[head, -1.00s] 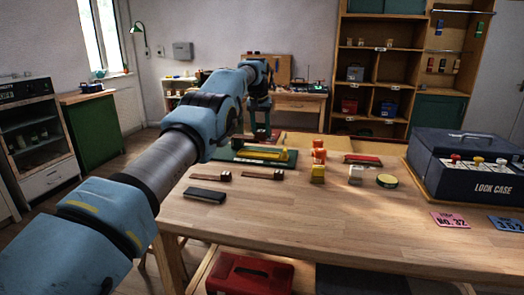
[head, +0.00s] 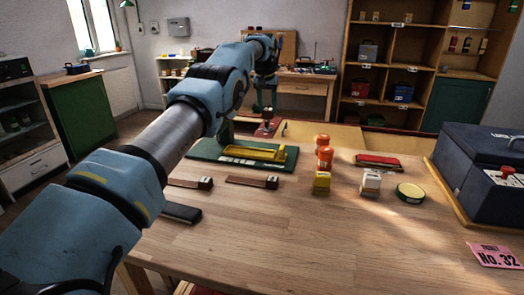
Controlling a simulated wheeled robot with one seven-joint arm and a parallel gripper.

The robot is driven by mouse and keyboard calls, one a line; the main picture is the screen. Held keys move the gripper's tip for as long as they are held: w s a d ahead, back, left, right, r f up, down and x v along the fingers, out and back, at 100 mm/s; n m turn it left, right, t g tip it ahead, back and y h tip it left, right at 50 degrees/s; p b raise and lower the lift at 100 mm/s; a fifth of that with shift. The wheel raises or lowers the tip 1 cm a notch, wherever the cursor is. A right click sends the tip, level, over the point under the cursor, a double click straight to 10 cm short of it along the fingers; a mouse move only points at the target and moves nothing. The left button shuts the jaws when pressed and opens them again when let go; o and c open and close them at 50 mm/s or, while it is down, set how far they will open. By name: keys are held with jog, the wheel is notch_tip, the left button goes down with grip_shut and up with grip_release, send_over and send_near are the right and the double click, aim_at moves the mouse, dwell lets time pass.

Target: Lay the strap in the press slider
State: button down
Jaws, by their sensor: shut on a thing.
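My gripper (head: 266,112) is at the far side of the bench, small in the head view, past the green press-like device. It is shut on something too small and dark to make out. The device has a green base (head: 205,150) with a yellow frame (head: 266,152) and a pale strip (head: 245,161); my arm hides part of it. I cannot tell which part is the slider. Two thin brown strips with blocky ends, a left one (head: 188,183) and a right one (head: 252,181), lie in front of the base. I cannot tell whether either is the strap.
Orange containers (head: 323,150), a yellow block (head: 321,183), a white block (head: 371,184), a round tin (head: 410,193) and a red flat case (head: 379,161) stand to the right. A dark case (head: 478,175) stands at the right edge. The bench's front (head: 300,240) is clear.

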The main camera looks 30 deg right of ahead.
notch_tip(320, 180, down, 16)
jog(key=shift+r+p, duration=0.1)
jog(key=shift+p, duration=0.75)
jog(key=shift+c, duration=1.7)
grip_release()
jog(key=shift+r, duration=0.15)
jog(key=b+v, duration=0.3)
jog(key=v, duration=0.8)
jog(key=shift+r, duration=0.35)
